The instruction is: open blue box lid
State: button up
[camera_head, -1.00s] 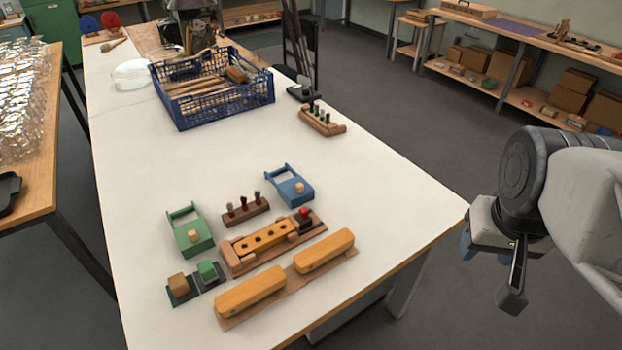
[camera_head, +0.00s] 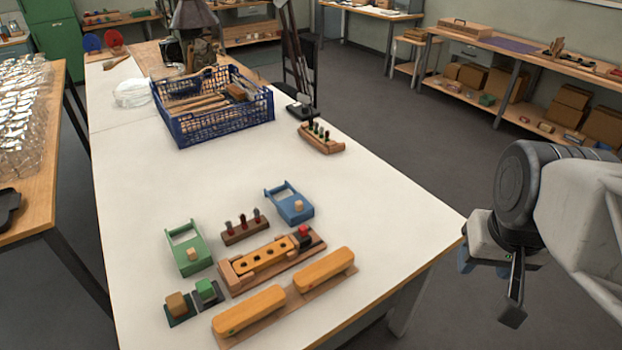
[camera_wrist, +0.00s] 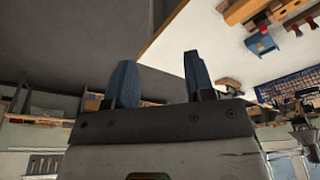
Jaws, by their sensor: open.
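The blue box (camera_head: 289,203) stands on the white table, right of the green box, with a light wooden knob on its lid and an open frame at its far end. The lid appears closed. In the wrist view the blue box (camera_wrist: 261,44) shows small at the upper right. My gripper (camera_head: 488,262) hangs off the right edge of the table, well apart from the box. In the wrist view its two blue fingers (camera_wrist: 158,82) stand apart with nothing between them.
The green box (camera_head: 188,248), a peg rack (camera_head: 245,229), a wooden block with holes (camera_head: 262,255) and two orange-yellow bars (camera_head: 250,309) stand near the blue box. A blue crate (camera_head: 222,124) holds wooden tools farther back. The white table's (camera_head: 375,205) right side is clear.

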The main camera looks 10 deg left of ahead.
jog(key=w+a+n, duration=0.2)
jog(key=w+a, duration=0.3)
jog(key=w, duration=0.6)
jog(key=n+g, duration=0.3)
jog(key=n, duration=0.4)
send_over(299, 202)
jog(key=f, duration=2)
jog(key=shift+s+d+f, duration=0.15)
jog(key=shift+d+f, duration=0.25)
jog(key=shift+a+f, duration=0.3)
jog(key=shift+a, duration=0.1)
jog(key=shift+f, duration=3.9)
